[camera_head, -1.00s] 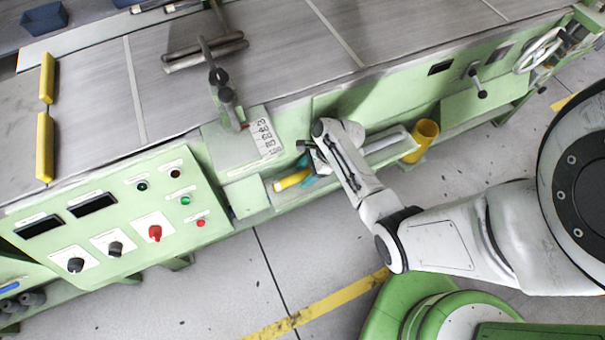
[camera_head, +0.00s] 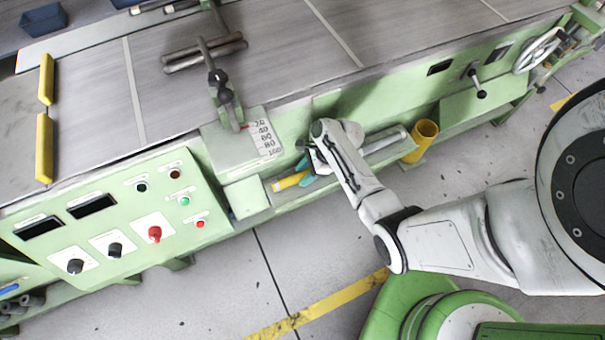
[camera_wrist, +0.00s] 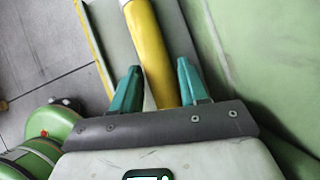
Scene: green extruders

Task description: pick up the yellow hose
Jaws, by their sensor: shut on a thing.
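The yellow hose (camera_head: 288,181) lies along the narrow green ledge at the machine's front in the head view. In the wrist view the hose (camera_wrist: 151,55) runs up and away between my teal fingers, with a pale band near its far end. My gripper (camera_head: 305,173) is at the hose, its fingers on either side. It also shows in the wrist view (camera_wrist: 160,67), shut on the hose. The hose appears to be still at the ledge; whether it is lifted, I cannot tell. Its near end is hidden by my gripper.
A control panel (camera_head: 117,222) with knobs and a red button is left of the hose. A scale plate (camera_head: 264,136) and lever stand above it. The floor (camera_head: 225,285) in front is open.

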